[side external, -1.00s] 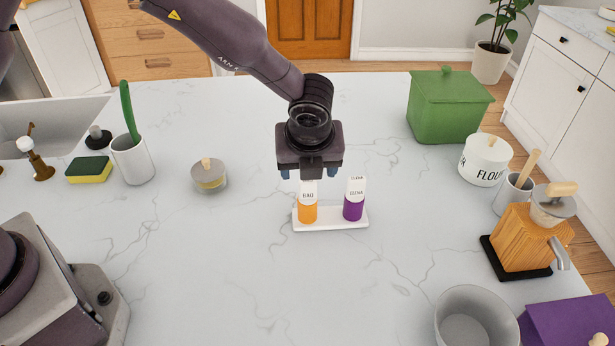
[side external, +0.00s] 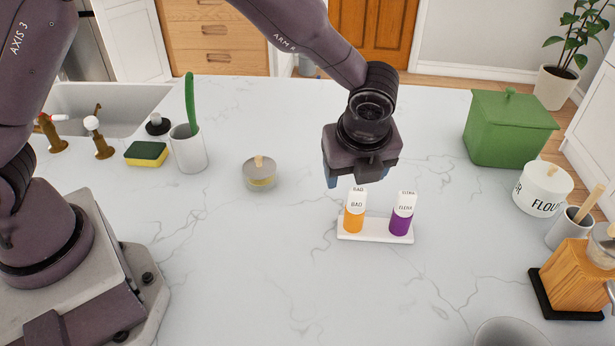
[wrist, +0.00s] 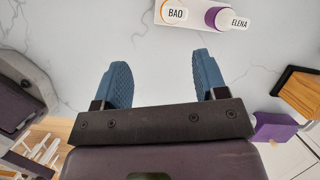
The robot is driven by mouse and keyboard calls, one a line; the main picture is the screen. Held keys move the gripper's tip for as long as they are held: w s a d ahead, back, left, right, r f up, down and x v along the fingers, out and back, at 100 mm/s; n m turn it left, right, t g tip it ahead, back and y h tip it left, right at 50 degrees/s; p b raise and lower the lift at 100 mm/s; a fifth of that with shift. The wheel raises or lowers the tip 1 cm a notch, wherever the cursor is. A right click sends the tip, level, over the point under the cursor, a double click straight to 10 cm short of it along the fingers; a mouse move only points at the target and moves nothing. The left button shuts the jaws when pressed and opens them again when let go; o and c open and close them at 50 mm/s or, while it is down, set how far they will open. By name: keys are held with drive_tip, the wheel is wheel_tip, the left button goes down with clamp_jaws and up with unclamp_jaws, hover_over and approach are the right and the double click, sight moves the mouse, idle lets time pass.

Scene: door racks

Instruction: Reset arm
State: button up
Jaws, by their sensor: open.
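My gripper (side external: 358,176) is open and empty, hanging above the counter just behind and above the small white rack (side external: 376,232). In the wrist view its two blue fingers (wrist: 161,62) are spread wide with only bare countertop between them. An orange-and-white container labelled BAO (side external: 354,218) stands upright at the left of the rack. A purple-and-white container labelled ELENA (side external: 402,220) stands upright at the right. Both also show at the top of the wrist view, BAO (wrist: 176,12) and ELENA (wrist: 238,21), apart from the fingers.
A green lidded box (side external: 508,135), a flour jar (side external: 543,190) and a wooden dispenser (side external: 578,277) stand at the right. A small lidded jar (side external: 260,178), a white cup (side external: 189,152) and a sponge (side external: 147,153) are at the left. The front middle counter is clear.

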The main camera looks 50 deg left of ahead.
drive_tip(key=s+a+r+n+t+h, duration=0.1)
drive_tip(key=s+a+r+n, duration=0.7)
drive_tip(key=s+n, duration=0.3)
drive_tip(key=s+a+r+n+t+h, duration=0.2)
drive_tip(key=s+a+r+n, duration=0.6)
drive_tip(key=s+n, duration=0.3)
drive_tip(key=shift+r+n, duration=0.65)
drive_tip(key=shift+n, duration=0.05)
